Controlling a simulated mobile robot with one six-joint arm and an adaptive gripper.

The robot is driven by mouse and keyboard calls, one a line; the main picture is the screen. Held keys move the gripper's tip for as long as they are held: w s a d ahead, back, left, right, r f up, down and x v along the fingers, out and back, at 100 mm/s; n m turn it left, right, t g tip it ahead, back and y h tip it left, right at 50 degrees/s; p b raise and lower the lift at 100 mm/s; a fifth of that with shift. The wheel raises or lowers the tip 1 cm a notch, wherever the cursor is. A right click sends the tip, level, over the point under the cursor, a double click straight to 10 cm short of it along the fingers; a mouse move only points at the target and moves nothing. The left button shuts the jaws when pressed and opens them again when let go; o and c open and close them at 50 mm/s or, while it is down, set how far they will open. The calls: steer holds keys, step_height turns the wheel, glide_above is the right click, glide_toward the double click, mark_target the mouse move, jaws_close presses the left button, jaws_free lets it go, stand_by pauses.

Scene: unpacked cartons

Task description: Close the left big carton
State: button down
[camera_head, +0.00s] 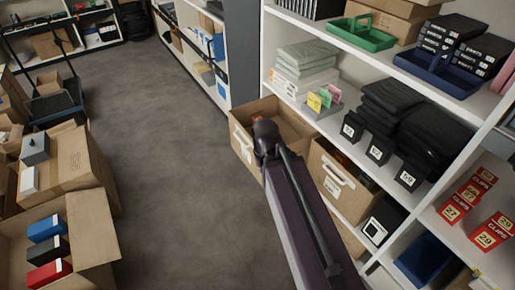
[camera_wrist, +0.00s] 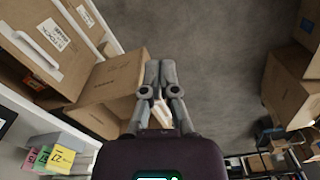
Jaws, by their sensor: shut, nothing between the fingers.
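The left big carton (camera_head: 283,117) is brown and stands on the lower shelf level, its top open and its inside showing. Its front has a white label. My dark arm reaches over its front right part, and my gripper is hard to make out there. In the wrist view my gripper (camera_wrist: 158,69) is shut and empty, pointing away from the camera. A brown carton with flaps (camera_wrist: 112,83) lies just left of the fingers. I cannot tell whether they touch it. A pale strip shows behind the fingers.
A second carton (camera_head: 345,177) with a white handle stands right of it on the shelf. Above are green paper stacks (camera_head: 306,53), coloured cards and black folded items (camera_head: 390,97). Open cartons (camera_head: 75,190) stand at the left. The grey floor (camera_head: 170,130) between is clear.

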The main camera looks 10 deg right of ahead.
stand_by(0.3)
steer(key=w+a+f+n+t+h+b, duration=0.1)
steer(key=w+a+f+n+h+b, duration=0.1)
steer(key=w+n+b, duration=0.4)
steer(key=w+a+f+n+t+h+b, duration=0.1)
steer(key=w+a+f+n+h+b, duration=0.1)
steer(key=w+f+n+b, duration=0.4)
steer(key=w+a+f+n+h+b, duration=0.2)
steer(key=w+f+n+h+b, duration=0.2)
steer(key=w+n, duration=0.5)
steer(key=w+f+b, duration=0.1)
steer(key=w+b, duration=0.1)
steer(key=w, duration=0.3)
steer(key=shift+f+n+t+h+b, duration=0.15)
steer(key=shift+n+t+h+b, duration=0.15)
steer(key=shift+t+b, duration=0.1)
steer(key=shift+d+f, duration=0.15)
